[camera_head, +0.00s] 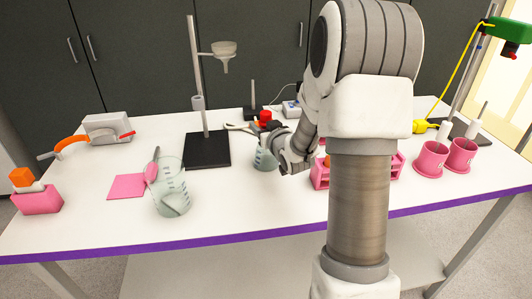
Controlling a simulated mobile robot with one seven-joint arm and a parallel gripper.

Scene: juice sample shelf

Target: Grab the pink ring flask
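A small clear glass flask (264,159) with dark markings stands on the white table near the middle. My gripper (270,132) is at the top of this flask, reaching in from the right. Its dark fingers overlap the flask's neck, so I cannot tell whether they are open or closed around it. No pink ring shows clearly on the flask; its neck is partly hidden by my gripper. My arm hides part of the table to the right of it.
A glass beaker (171,198) with a pink spoon stands at front left, near a pink square (126,187). A black-based stand (207,150) is left of the flask. A pink rack (320,173) and pink cups (431,160) are on the right. Front-centre table is clear.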

